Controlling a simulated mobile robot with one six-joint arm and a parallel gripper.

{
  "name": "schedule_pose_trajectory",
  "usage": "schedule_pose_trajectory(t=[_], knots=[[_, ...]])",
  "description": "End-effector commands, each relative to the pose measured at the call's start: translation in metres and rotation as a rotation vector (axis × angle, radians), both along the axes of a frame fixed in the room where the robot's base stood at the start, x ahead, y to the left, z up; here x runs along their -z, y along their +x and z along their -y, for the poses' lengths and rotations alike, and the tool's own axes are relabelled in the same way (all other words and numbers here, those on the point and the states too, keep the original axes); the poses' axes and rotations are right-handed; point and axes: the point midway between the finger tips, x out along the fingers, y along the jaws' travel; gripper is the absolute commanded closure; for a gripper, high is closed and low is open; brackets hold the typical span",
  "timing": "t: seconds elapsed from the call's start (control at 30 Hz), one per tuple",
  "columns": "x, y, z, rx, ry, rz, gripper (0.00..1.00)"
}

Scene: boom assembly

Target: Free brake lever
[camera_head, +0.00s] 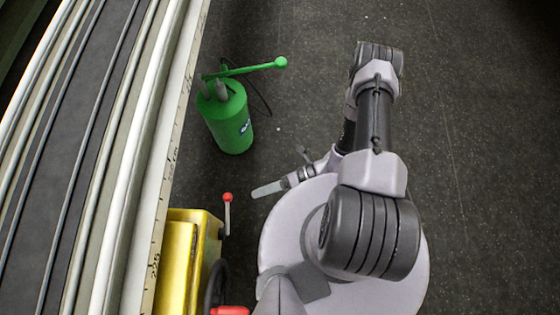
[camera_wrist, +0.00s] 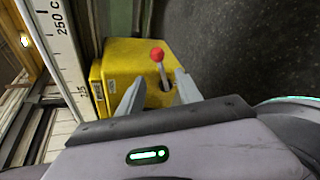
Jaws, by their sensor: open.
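The brake lever appears to be the thin grey lever with a red ball knob (camera_head: 228,197) beside the yellow box. It stands near upright, and its knob also shows in the wrist view (camera_wrist: 156,53). My gripper (camera_head: 262,190) points left towards the lever, with a small gap between the fingertips and the lever. In the wrist view my gripper (camera_wrist: 159,76) is open, with one finger at each side of the lever in the picture. Nothing is between the fingers in the head view.
The yellow box (camera_head: 180,265) stands against the long rail with a ruler scale (camera_head: 160,190). A green canister with a long handle (camera_head: 230,120) stands on the floor further ahead. A red handle (camera_head: 229,311) shows at the bottom edge. Dark floor at right is clear.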

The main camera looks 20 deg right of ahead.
Motion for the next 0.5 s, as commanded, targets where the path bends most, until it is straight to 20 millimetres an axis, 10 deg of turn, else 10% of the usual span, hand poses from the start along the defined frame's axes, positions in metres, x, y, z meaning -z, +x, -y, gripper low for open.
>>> schedule_pose_trajectory(t=[0.2,0.5], knots=[[-0.017,-0.002,0.047,0.003,-0.001,0.002,0.58],[-0.019,-0.003,0.058,0.000,0.000,0.000,0.58]])
